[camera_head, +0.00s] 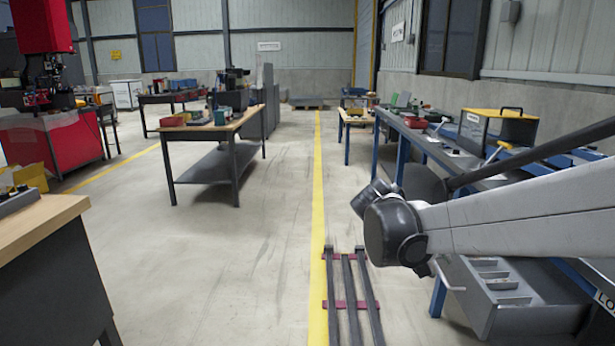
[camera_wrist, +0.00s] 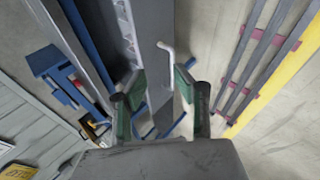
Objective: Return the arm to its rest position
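My gripper (camera_wrist: 161,86) shows in the wrist view with its two green-faced fingers apart and nothing visibly held. A pale bent handle (camera_wrist: 168,60) appears between and beyond the fingertips, in front of a long grey panel; I cannot tell whether a finger touches it. In the head view, my arm reaches in from the right, and its dark wrist end hangs over the aisle beside the blue-legged bench. The gripper fingers are hidden there. The pale handle (camera_head: 449,276) shows just below the wrist, by an open grey drawer (camera_head: 500,317) with compartments.
The long blue-legged bench (camera_head: 424,144) runs along the right, carrying a yellow-topped box (camera_head: 498,126). A dark rail rack (camera_head: 349,300) lies on the floor beside the yellow line (camera_head: 317,200). A wooden-topped table (camera_head: 218,123) stands at left centre. The middle aisle is clear.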

